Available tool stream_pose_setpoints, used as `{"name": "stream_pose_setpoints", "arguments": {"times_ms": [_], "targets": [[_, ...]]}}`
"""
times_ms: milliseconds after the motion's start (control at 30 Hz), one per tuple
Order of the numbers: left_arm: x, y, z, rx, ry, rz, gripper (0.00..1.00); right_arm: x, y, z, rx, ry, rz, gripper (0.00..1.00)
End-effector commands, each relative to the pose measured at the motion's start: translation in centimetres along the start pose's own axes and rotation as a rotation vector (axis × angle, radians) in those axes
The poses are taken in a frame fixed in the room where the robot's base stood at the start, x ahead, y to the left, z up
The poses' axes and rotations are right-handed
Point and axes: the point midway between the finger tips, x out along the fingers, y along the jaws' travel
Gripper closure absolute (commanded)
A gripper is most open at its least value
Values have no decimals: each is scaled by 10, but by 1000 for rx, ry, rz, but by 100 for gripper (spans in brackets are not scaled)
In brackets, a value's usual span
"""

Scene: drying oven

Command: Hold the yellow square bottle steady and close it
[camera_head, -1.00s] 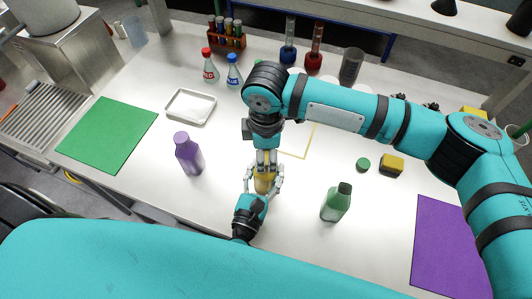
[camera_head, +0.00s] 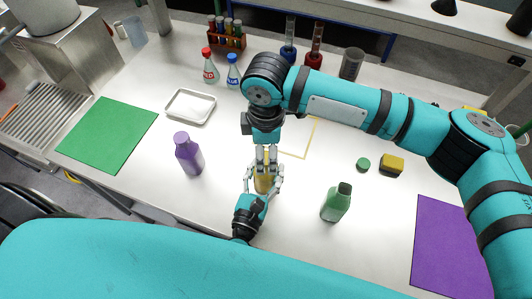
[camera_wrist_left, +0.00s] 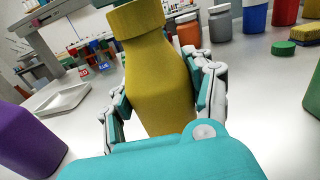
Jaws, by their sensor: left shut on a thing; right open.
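The yellow bottle (camera_head: 263,185) stands upright on the white table at the centre front. My left gripper (camera_head: 263,178) is shut around its body from the front; in the left wrist view the fingers (camera_wrist_left: 160,95) press both sides of the yellow bottle (camera_wrist_left: 157,75). A wider yellow cap or collar (camera_wrist_left: 137,18) shows at the bottle's top; its upper edge is cut off, so I cannot tell how it is seated. My right gripper (camera_head: 266,158) points down directly over the bottle top, fingers open. Its fingers hide the bottle mouth in the head view.
A purple bottle (camera_head: 189,154) stands to the left and a green bottle (camera_head: 337,202) to the right. A green cap (camera_head: 363,164) and a yellow-black block (camera_head: 391,165) lie further right. A metal tray (camera_head: 190,106) is back left. My right arm spans the table's right half.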

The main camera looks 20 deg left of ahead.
Motion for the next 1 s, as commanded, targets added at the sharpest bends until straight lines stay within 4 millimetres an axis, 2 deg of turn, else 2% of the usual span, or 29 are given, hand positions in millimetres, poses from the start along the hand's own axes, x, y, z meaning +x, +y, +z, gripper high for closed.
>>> {"name": "stream_pose_setpoints", "arguments": {"times_ms": [200, 433, 600, 900, 933, 1000], "targets": [[0, 0, 0, 0, 1, -1, 100, -48, 0, -1, -3, 1, 3, 37], [0, 0, 0, 0, 1, -1, 100, -88, 0, -1, -1, 1, 1, 37], [0, 0, 0, 0, 1, 0, 100, -101, 0, 0, -1, 0, 0, 37], [0, 0, 0, 0, 1, 0, 100, -103, 0, 0, -1, 0, -1, 37], [0, 0, 0, 0, 1, 0, 43, -103, 0, 0, -1, 0, -1, 37], [0, 0, 0, 0, 0, 0, 34, -103, 0, 0, -1, 0, -1, 37]]}}
